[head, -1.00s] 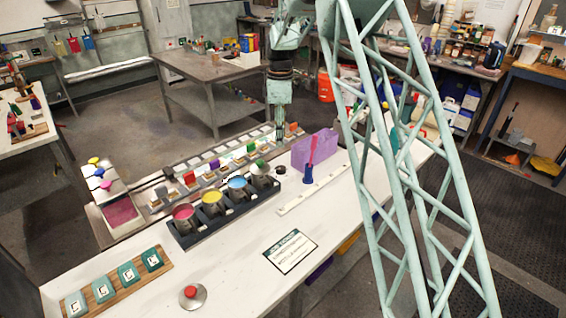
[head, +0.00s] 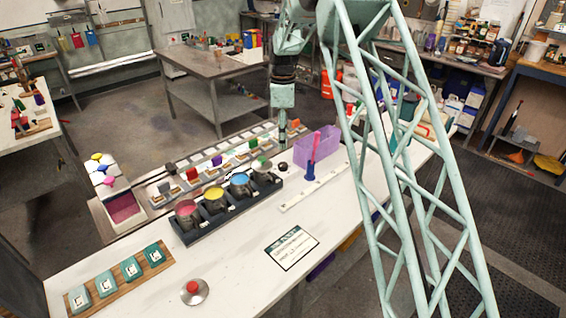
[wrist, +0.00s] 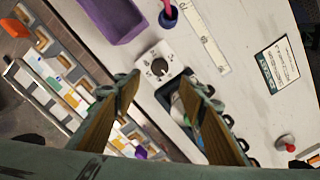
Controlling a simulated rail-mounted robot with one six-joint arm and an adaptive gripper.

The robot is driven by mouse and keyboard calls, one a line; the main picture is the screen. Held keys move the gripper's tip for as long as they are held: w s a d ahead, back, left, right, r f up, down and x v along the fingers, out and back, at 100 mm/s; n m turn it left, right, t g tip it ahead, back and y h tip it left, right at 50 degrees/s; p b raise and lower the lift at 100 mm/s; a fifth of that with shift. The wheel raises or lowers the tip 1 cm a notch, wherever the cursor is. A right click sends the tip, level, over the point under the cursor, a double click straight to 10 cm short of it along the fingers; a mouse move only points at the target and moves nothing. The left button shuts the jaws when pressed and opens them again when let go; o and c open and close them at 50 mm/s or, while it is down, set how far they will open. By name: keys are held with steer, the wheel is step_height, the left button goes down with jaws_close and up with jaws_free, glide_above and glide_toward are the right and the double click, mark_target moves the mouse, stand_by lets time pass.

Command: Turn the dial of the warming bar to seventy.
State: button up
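The warming bar (head: 183,234) is a long dark holder on the white bench with several buckets of coloured liquid in it. Its dial (wrist: 159,67) is a dark round knob on a pale plate at the bar's end; it also shows in the head view as a small dark knob (head: 283,166). The dial's marks are too small to read. My gripper (wrist: 160,82) is open and empty. In the wrist view the dial appears between and just beyond the fingertips, apart from them. In the head view my gripper (head: 283,138) hangs above and behind the dial.
A purple bin (head: 317,147) and a blue holder with a pink stick (head: 310,172) stand close to the dial. A row of small samples lies behind the bar.

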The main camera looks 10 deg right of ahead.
mark_target(283, 164)
steer(key=shift+f, duration=5.95)
steer(key=c, duration=0.8)
steer(key=shift+c, duration=0.4)
